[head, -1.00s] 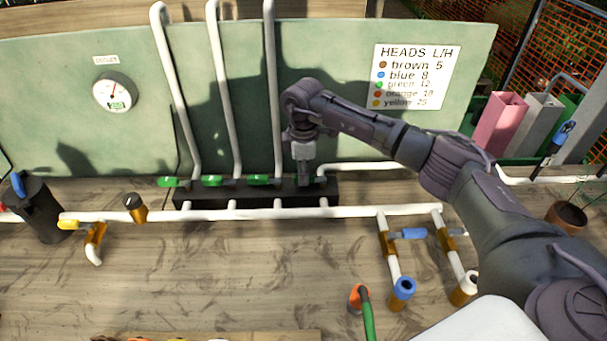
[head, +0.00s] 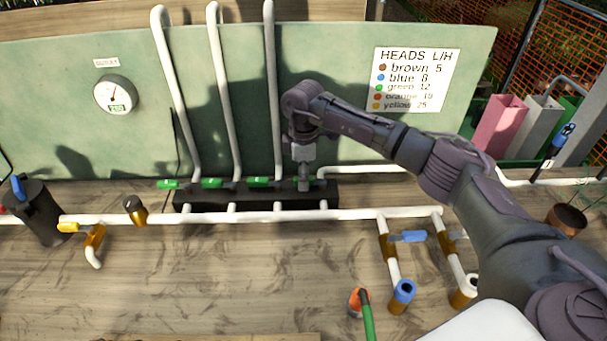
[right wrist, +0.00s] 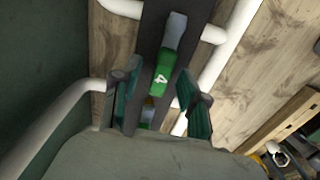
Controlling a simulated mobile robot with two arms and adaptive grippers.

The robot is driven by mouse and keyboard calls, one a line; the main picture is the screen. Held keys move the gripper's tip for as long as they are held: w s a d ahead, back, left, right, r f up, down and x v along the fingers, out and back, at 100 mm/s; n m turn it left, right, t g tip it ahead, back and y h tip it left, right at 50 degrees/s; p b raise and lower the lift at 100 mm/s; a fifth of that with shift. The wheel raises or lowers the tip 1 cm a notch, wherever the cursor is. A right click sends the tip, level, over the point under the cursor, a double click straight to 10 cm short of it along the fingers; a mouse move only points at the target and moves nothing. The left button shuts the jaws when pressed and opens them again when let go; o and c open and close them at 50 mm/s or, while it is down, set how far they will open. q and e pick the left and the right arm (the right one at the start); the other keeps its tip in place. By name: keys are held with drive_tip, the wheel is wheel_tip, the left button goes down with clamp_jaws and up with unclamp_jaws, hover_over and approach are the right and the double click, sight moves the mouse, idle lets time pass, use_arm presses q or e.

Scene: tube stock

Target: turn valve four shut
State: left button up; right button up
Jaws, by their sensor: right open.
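Valve four has a green handle marked 4 (right wrist: 162,76), with a grey end, lying along the black manifold block (right wrist: 152,30) in the right wrist view. My right gripper (right wrist: 158,98) is open, its two fingers on either side of the handle's line and apart from it in the picture. Whether they reach down to its height I cannot tell. In the head view my right gripper (head: 304,186) points down at the right end of the manifold block (head: 245,197) and mostly hides valve four. My left gripper is not in view.
Three similar green handles (head: 258,182) sit along the block to the left, with white riser pipes (head: 272,90) behind them. A green panel (head: 345,75) stands behind, with a gauge (head: 115,94). A white pipe (head: 260,215) runs along the front.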

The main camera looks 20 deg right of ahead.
wheel_tip(320, 180, up, 12)
idle(0.4)
idle(0.4)
